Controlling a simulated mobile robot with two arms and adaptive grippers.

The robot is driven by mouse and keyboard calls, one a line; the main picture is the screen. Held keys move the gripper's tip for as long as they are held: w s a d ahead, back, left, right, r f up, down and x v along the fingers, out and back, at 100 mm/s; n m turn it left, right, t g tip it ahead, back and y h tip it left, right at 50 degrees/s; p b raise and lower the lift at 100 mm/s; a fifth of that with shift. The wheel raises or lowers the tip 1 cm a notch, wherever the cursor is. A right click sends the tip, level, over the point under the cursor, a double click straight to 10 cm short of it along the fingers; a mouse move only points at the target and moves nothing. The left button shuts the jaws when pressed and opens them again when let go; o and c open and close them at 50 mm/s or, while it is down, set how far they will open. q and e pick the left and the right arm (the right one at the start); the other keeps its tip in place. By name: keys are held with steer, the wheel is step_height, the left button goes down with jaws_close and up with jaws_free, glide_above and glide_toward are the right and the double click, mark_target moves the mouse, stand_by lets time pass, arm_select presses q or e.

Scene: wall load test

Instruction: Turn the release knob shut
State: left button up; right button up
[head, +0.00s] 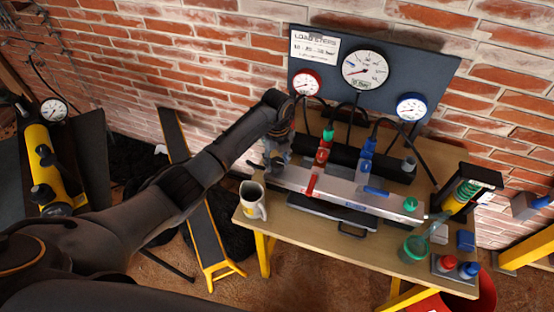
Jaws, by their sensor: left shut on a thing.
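My left gripper (277,152) is at the left end of a pale metal bar (340,188) on the workbench. It is shut on a small dark knob, which I take for the release knob (276,165). The gripper and forearm hide most of this knob, so its turn angle cannot be read. The bar also carries a red lever (313,186), a blue lever (376,191) and a green knob (410,204). My right gripper is not in view.
A dark panel (425,72) with a large gauge (365,69), a red-rimmed gauge (306,83) and a blue-rimmed gauge (411,107) stands behind. A mug (252,200) stands close to my gripper at the bench's left edge.

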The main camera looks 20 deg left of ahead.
arm_select(q)
steer(key=shift+f+m, duration=0.1)
steer(key=shift+m, duration=0.2)
steer(key=m+b, duration=0.3)
steer(key=m, duration=0.1)
steer(key=shift+a+f, duration=0.1)
steer(key=m+b, duration=0.4)
steer(key=shift+m, duration=0.4)
steer(key=m+b, duration=0.4)
steer(key=shift+m, duration=0.3)
steer(key=shift+m+b, duration=1.55)
steer(key=shift+m, duration=0.35)
steer(key=shift+r, duration=0.2)
steer(key=o, duration=1.1)
steer(key=shift+o, duration=0.2)
